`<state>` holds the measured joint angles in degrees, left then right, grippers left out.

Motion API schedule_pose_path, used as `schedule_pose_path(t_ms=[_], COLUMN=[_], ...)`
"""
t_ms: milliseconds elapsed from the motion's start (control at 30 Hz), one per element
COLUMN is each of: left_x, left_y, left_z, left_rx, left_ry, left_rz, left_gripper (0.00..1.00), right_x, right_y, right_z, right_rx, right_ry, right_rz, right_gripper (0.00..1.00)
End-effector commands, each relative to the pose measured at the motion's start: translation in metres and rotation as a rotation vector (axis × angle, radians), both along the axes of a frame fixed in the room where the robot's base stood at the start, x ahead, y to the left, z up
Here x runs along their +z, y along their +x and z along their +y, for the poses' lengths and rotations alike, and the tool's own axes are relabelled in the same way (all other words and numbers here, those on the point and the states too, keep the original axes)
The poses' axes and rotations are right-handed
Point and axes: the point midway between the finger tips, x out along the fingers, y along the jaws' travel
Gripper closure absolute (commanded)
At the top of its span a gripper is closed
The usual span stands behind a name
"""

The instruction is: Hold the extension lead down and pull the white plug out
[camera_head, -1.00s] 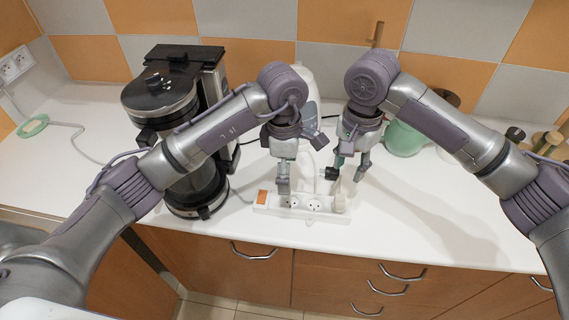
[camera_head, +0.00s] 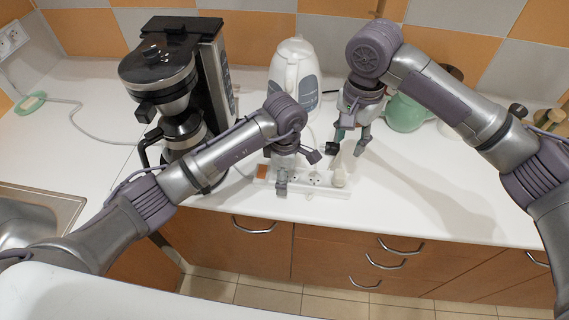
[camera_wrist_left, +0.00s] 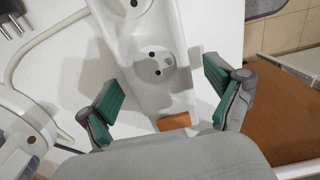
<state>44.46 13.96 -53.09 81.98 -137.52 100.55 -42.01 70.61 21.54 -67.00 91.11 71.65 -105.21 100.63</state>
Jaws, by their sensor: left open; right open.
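The white extension lead (camera_head: 314,190) lies along the front of the counter, with an orange switch (camera_head: 262,172) at its left end and two empty sockets in view. The white plug (camera_head: 340,174) stands in its right end. My left gripper (camera_head: 281,184) is over the lead's left part. In the left wrist view its open fingers (camera_wrist_left: 163,80) are on either side of the lead (camera_wrist_left: 178,52), near the orange switch (camera_wrist_left: 173,121); contact is unclear. My right gripper (camera_head: 351,147) is open and empty, above and behind the white plug, apart from it.
A black plug (camera_head: 332,147) lies behind the lead; its prongs show in the left wrist view (camera_wrist_left: 10,27). A coffee maker (camera_head: 160,75) stands left, a white kettle (camera_head: 293,72) behind, a green pot (camera_head: 405,114) behind right. The counter's right front is clear.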

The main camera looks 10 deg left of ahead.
Motion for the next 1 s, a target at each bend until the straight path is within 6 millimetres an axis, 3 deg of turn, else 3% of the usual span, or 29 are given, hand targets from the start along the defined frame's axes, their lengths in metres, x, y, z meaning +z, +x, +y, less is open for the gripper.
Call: schedule_pose_path(t_ms=[367,833,1000], left_x=[-0.005,-0.0047,-0.0046], left_y=[0.0002,0.0002,0.0003], left_z=[0.0003,0.0004,0.0005], left_rx=[0.001,0.001,0.001], left_ry=[0.001,0.001,0.001], left_rz=[0.0,-0.001,-0.001], left_gripper=[0.1,0.88,0.88], right_x=[0.0,0.0,0.0], right_y=[0.0,0.0001,0.0001], right_z=[0.0,-0.0001,-0.0001], right_rx=[0.0,0.0,0.0], right_ry=[0.0,0.0,0.0], right_rz=[0.0,0.0,0.0], right_gripper=[0.58,0.58,0.58])
